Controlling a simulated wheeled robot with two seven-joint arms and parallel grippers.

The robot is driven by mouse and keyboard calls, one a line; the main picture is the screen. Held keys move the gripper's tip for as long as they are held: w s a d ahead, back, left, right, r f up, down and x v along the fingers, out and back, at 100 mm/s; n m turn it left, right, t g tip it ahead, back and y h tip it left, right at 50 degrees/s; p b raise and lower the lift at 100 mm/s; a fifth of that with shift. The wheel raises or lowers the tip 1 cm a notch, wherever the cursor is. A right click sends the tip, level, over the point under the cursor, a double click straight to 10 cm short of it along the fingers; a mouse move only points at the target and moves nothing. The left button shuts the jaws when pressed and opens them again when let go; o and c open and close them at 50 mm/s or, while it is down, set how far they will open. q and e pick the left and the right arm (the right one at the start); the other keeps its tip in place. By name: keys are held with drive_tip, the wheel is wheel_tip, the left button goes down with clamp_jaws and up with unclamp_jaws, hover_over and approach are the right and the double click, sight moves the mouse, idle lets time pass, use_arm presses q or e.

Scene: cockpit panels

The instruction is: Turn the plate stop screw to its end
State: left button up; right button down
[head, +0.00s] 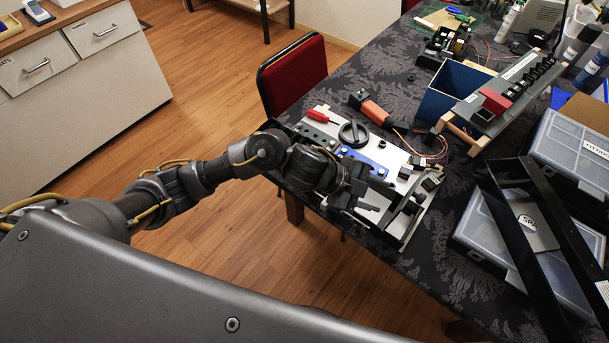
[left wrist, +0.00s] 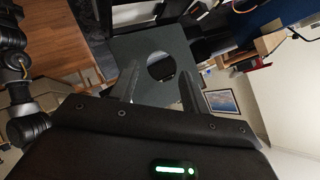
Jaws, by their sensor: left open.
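The white panel (head: 325,130) lies near the table's left edge in the head view. It carries a round black knob (head: 353,133), a blue strip (head: 365,160) and dark parts at its right end. I cannot pick out the plate stop screw for certain. My left gripper (head: 374,199) is open over the panel's front right part, and its wrist hides some of the panel. In the left wrist view the two fingers (left wrist: 158,88) stand apart, with a dark grey plate with a round opening (left wrist: 125,52) beyond them. I see nothing held. My right gripper is not in view.
A red-handled tool (head: 318,116) lies on the panel's far left part. An orange-handled tool (head: 375,112) lies behind it, with thin wires beside it. A blue box (head: 448,95) and long black bars (head: 515,235) over clear-lidded cases (head: 555,270) stand to the right. A red chair (head: 292,75) is at the table's left.

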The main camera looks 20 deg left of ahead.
use_arm(q)
drive_tip(key=w+a+r+m+g+y, duration=0.1)
drive_tip(key=w+a+r+g+y, duration=0.15)
drive_tip(key=a, duration=0.45)
drive_tip(key=w+a+r+g+y, duration=0.1)
drive_tip(key=a+y, duration=0.2)
drive_tip(key=a, duration=0.4)
drive_tip(key=w+a+r+m+g+y, duration=0.1)
drive_tip(key=w+a+g+y, duration=0.1)
drive_tip(key=a, duration=0.5)
drive_tip(key=p+x, duration=0.1)
drive_tip(key=x, duration=0.9)
drive_tip(key=shift+s+d+f, duration=0.1)
drive_tip(key=shift+d+f, duration=0.05)
drive_tip(key=shift+f, duration=0.15)
drive_tip(key=shift+c, duration=0.5)
